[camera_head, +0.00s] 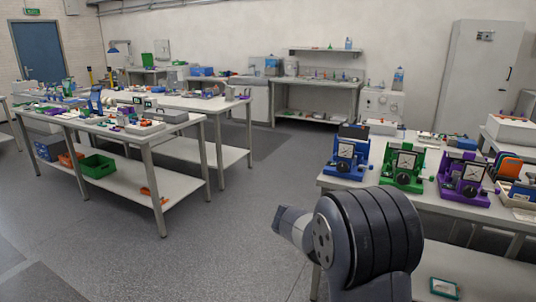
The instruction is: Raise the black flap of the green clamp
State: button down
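The green clamp (403,169) stands on the near right table, between the blue clamp and the purple clamp. My dark grey arm rises in the lower middle, in front of the table's left end and apart from the green clamp in the picture. My gripper is not visible, so whether it is open or shut does not show.
The blue clamp (346,158), with a dark plate standing above it, and the purple clamp (466,179) flank the green one on the white table (440,204). Boxes and small items lie behind. Open grey floor (240,225) lies left of the table, before another workbench (120,129).

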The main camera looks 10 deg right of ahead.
aim_at(408, 146)
jog(key=i+z, duration=0.1)
jog(key=i, duration=0.9)
jog(key=i+j, duration=0.2)
jog(key=i, duration=0.8)
jog(key=i+j+z, duration=0.2)
jog(key=i, duration=0.3)
jog(key=i+z, duration=0.25)
jog(key=i, duration=0.25)
jog(key=k+l, duration=0.1)
jog(key=l, duration=0.55)
jog(key=k, duration=0.05)
